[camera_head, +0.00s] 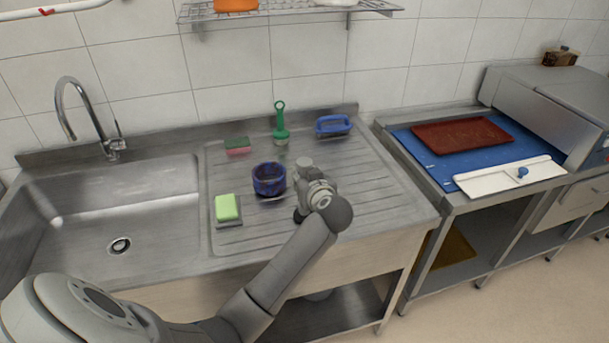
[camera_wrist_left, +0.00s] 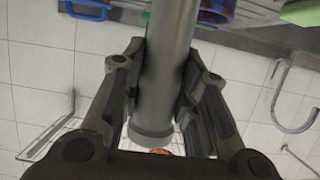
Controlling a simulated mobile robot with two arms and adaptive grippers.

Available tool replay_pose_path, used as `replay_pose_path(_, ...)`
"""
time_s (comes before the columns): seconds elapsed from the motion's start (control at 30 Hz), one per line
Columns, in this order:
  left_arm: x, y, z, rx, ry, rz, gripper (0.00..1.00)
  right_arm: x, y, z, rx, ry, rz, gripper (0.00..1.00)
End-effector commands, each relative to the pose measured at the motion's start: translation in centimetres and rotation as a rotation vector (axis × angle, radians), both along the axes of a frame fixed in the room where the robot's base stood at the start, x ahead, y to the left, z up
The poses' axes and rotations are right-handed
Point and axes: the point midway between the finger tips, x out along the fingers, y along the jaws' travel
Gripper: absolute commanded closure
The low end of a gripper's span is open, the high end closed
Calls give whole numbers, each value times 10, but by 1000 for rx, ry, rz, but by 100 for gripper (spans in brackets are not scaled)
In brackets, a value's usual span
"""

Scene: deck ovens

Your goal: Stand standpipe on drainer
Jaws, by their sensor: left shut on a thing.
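The standpipe (camera_wrist_left: 165,85) is a plain grey cylinder with a wider collar at one end. My left gripper (camera_wrist_left: 167,60) is shut on it, one finger on each side, in the left wrist view. In the head view the left gripper (camera_head: 310,186) is over the ribbed steel drainer (camera_head: 375,200), right of the blue pot. A short grey end of the standpipe (camera_head: 303,163) shows above the gripper, looking roughly upright. Its lower end is hidden, so I cannot tell whether it touches the drainer. The right gripper is not in view.
On the drainer are a dark blue pot (camera_head: 268,180), a green sponge (camera_head: 227,207), a red-and-green sponge (camera_head: 237,145), a green-handled brush (camera_head: 280,122) and a blue-handled brush (camera_head: 333,125). The sink (camera_head: 110,215) lies left. The drainer's right side is clear.

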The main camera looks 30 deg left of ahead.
Motion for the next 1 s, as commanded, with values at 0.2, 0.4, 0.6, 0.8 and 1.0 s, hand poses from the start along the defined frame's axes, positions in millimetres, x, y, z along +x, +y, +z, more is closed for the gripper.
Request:
replay_pose_path(0.2,0,0,1,1,-3,-1,100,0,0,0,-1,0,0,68)
replay_pose_path(0.4,0,0,-3,-1,0,0,61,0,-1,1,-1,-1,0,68)
replay_pose_path(0.6,0,0,-3,-1,-1,0,50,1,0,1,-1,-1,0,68)
replay_pose_path(0.8,0,0,-2,-1,-1,-1,50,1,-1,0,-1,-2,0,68)
replay_pose_path(1.0,-9,-12,4,-2,-2,-3,50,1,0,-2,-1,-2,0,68)
